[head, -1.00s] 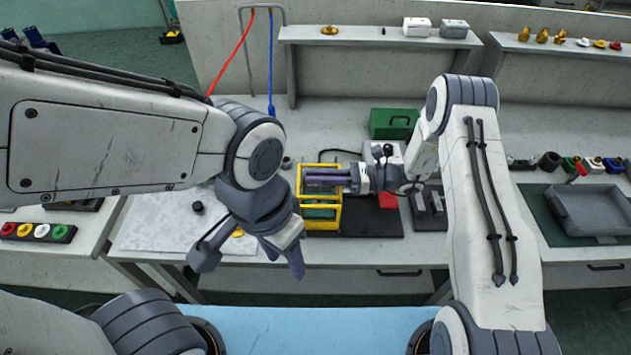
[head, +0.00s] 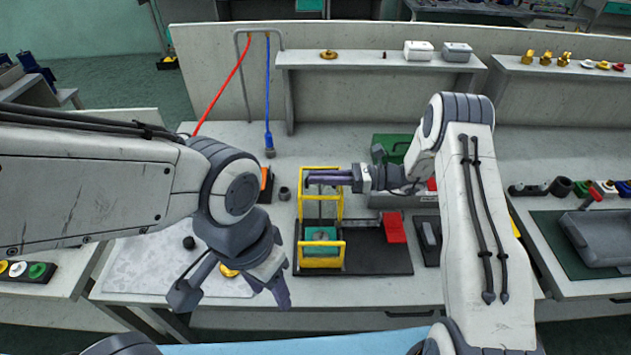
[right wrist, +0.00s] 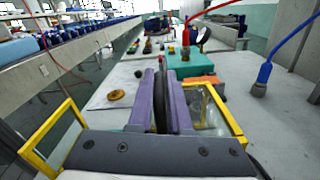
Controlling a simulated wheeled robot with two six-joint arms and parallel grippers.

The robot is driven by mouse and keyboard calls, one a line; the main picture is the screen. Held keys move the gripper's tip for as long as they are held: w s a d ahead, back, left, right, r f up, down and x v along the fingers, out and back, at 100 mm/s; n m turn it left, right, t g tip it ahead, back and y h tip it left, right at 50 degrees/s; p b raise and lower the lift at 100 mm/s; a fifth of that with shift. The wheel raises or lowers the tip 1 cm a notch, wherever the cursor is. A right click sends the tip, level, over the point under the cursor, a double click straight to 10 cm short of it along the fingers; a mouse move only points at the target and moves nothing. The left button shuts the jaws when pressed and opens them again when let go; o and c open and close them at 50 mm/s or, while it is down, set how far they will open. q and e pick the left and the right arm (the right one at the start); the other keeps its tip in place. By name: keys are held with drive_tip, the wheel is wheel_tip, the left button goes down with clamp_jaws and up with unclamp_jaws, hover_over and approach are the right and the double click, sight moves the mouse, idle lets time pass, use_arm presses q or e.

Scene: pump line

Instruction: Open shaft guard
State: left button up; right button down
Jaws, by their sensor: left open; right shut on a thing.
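The shaft guard (head: 341,203) is a yellow frame with clear panels; it also shows on both sides of the fingers in the right wrist view (right wrist: 50,127). In the head view its upper part stands well above the lower yellow bars, with a gap between. A teal block (head: 321,236) sits behind the lower bars. My right gripper (head: 322,178) lies level across the upper part of the guard, shut on a thin dark part that looks like its handle; the fingers mostly hide it. My left gripper (head: 233,290) is open and empty, to the left of the guard, near the table's front.
A dark base plate (head: 372,262) lies under the guard, with a red block (head: 395,228) on it. A green case (head: 392,145) is behind. A brass disc (head: 230,270) lies near my left gripper.

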drive_tip(key=shift+f, duration=0.1)
drive_tip(key=c, duration=0.9)
unclamp_jaws()
drive_tip(key=shift+a, duration=0.15)
drive_tip(key=d+b, duration=0.1)
drive_tip(key=d, duration=0.2)
drive_tip(key=d+b, duration=0.1)
drive_tip(key=d, duration=0.3)
drive_tip(key=s+d+b, duration=0.1)
drive_tip(key=d, duration=0.2)
drive_tip(key=shift+d, duration=0.25)
